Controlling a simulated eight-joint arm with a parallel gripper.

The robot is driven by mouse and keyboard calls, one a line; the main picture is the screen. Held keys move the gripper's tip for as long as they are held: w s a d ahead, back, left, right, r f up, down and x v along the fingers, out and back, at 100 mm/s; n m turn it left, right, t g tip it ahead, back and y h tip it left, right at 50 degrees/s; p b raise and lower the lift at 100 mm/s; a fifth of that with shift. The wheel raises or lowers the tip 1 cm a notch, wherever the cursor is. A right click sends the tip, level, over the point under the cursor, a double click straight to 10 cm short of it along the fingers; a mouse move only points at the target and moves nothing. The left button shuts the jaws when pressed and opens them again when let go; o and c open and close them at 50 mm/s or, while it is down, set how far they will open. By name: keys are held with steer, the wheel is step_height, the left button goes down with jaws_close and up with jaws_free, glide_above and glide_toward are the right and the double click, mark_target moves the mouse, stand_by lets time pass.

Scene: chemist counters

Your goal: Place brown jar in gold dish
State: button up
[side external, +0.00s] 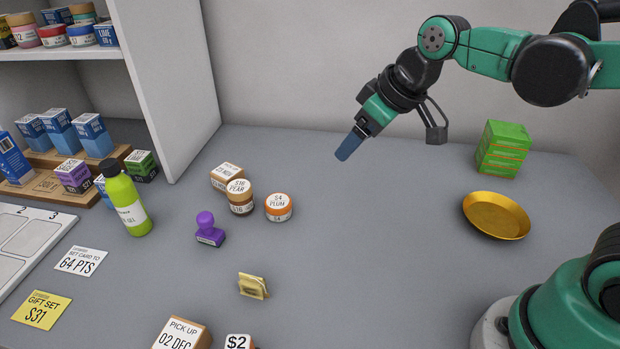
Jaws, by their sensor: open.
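The brown jar (240,208) stands upright on the grey counter, left of centre, with a pale lid lettered PEAR. An orange jar (278,214) lettered PLUM stands close to its right. The gold dish (497,215) lies empty on the right side of the counter. My gripper (344,153) is above the counter, to the upper right of the brown jar and left of the dish. It points down and to the left, is open, and has nothing visible in it. The gap between its fingers is hidden from this side.
A box (226,173) sits just behind the brown jar. A purple stamp (208,230) and a green bottle (125,200) stand to its left, and a gold card holder (253,286) is in front. Green boxes (503,148) stand behind the dish. The counter's middle is clear.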

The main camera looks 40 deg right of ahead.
mark_target(245, 185)
steer(key=w+a+f+n+g+y, duration=0.1)
steer(key=w+a+f+n, duration=0.2)
steer(key=w, duration=0.1)
steer(key=w+a+f+n+g+y, duration=0.1)
steer(key=w+a+f+n, duration=0.2)
steer(key=w+a+n, duration=0.1)
steer(key=w+a+f+n+g+y, duration=0.1)
steer(key=w+a+f+n+g, duration=0.1)
steer(key=w, duration=0.4)
steer(key=shift+w+a+f+n, duration=0.2)
steer(key=shift+a+f+n, duration=0.7)
steer(key=shift+f, duration=0.05)
steer(key=shift+w+a+f, duration=0.1)
steer(key=shift+a+f, duration=0.15)
steer(key=shift+f, duration=0.25)
steer(key=shift+x, duration=2.55)
jaws_close()
steer(key=shift+r, duration=0.1)
